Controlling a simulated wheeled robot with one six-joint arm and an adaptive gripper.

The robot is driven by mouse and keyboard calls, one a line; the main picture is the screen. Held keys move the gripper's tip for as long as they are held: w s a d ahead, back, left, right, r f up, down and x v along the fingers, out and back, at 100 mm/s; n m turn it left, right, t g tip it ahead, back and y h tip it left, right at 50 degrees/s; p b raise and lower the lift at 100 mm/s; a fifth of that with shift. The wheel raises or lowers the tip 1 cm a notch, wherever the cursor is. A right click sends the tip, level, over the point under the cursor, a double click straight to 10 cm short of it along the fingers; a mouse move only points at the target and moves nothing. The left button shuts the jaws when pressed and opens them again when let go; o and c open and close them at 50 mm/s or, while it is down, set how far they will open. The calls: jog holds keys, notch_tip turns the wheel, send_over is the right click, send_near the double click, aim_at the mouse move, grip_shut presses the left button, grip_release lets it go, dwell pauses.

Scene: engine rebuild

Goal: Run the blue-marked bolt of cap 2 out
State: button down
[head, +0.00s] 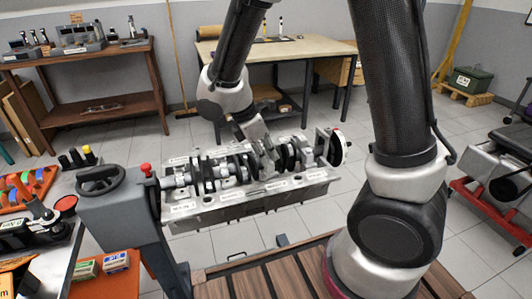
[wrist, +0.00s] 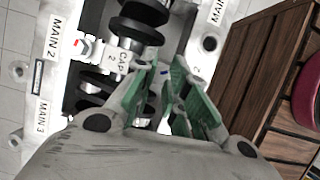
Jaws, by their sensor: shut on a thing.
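The engine block (head: 232,207) is held on a stand, with the crankshaft along its top. In the wrist view, cap 2 (wrist: 122,58) is a pale cap labelled "CAP 2", beside the "MAIN 2" label. A bolt with a red mark (wrist: 84,45) stands at the cap's left end. A small blue mark (wrist: 164,73) shows at the other end, between the green finger pads. My gripper (wrist: 160,78) is shut on the blue-marked bolt there; the fingers hide most of it. In the head view my gripper (head: 268,165) reaches down onto the block among the caps.
Black crank parts (wrist: 140,28) lie close to the fingers. A handwheel (head: 101,180) on the stand is left of the block. A slatted wooden surface (head: 265,277) lies in front. A cart with colored parts (head: 28,187) is at the left; benches stand behind.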

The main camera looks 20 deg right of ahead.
jog(key=c, duration=1.7)
grip_release()
jog(key=v, duration=1.2)
